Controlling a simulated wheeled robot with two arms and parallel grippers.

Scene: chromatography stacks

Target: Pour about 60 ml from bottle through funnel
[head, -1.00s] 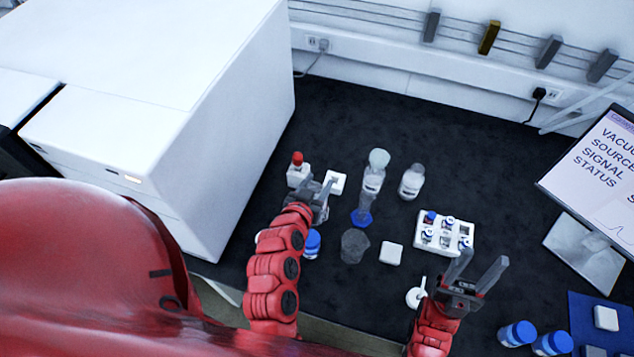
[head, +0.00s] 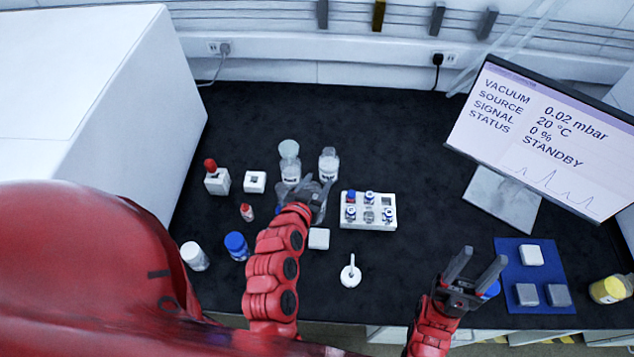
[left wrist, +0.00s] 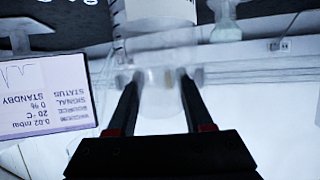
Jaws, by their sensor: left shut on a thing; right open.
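The bottle (head: 329,161) is clear with a white label and stands upright at the back centre. My left gripper (head: 322,188) is shut on it. In the left wrist view, which is upside down, the fingers (left wrist: 156,78) flank the bottle's clear upper part, and its white label (left wrist: 160,12) is at the top edge. The pale funnel (head: 289,149) sits on a second labelled bottle (head: 290,172), just left of the held one. The funnel also shows in the left wrist view (left wrist: 226,32). My right gripper (head: 476,267) is open and empty at the front right.
A vial rack (head: 350,222) stands right of my left gripper. A white square block (head: 319,238) and a small white dish (head: 350,274) are nearer. A monitor (head: 540,130) stands right.

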